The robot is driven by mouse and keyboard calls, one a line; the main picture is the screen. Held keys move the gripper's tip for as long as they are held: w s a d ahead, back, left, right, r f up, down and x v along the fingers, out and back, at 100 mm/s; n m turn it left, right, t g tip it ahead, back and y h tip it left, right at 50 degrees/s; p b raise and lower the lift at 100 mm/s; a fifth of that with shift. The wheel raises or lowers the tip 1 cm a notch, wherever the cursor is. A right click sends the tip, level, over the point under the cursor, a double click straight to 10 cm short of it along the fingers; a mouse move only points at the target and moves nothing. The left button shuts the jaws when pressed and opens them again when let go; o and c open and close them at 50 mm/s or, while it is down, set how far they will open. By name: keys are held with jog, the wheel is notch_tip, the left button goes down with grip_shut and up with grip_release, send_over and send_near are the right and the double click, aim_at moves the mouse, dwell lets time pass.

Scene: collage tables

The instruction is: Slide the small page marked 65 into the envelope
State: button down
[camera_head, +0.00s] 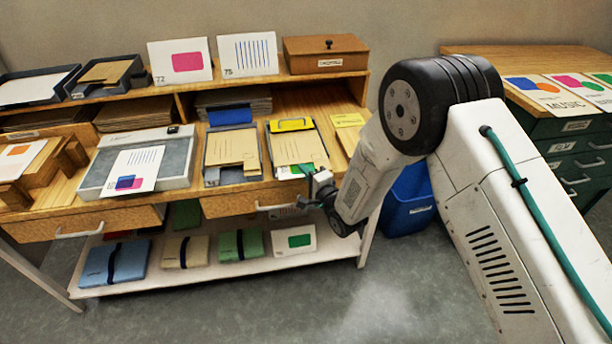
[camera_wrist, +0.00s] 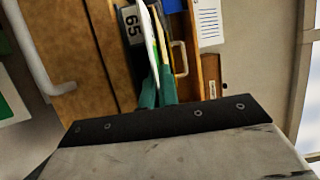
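In the wrist view a white page (camera_wrist: 149,40) shows edge-on beside the tan edge of the envelope (camera_wrist: 161,42). In the head view my gripper (camera_head: 319,188) is at the front right of the tan envelope (camera_head: 296,150), which lies on a tray with a yellow clip. A white page with a green patch (camera_head: 289,171) shows at the envelope's front edge. How far the page is inside is hidden.
Left of the envelope is another tan envelope on a grey tray (camera_head: 211,174). A yellow pad (camera_head: 347,119) lies to its right. Numbered cards stand on the upper shelf, folders lie on the lower one (camera_head: 110,291). A blue bin (camera_head: 408,210) stands to the right.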

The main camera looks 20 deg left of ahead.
jog(key=shift+w+a, duration=0.1)
jog(key=shift+w, duration=0.1)
jog(key=c, duration=1.6)
grip_release()
jog(key=v, duration=0.7)
jog(key=shift+s+d, duration=0.25)
jog(key=shift+d, duration=0.1)
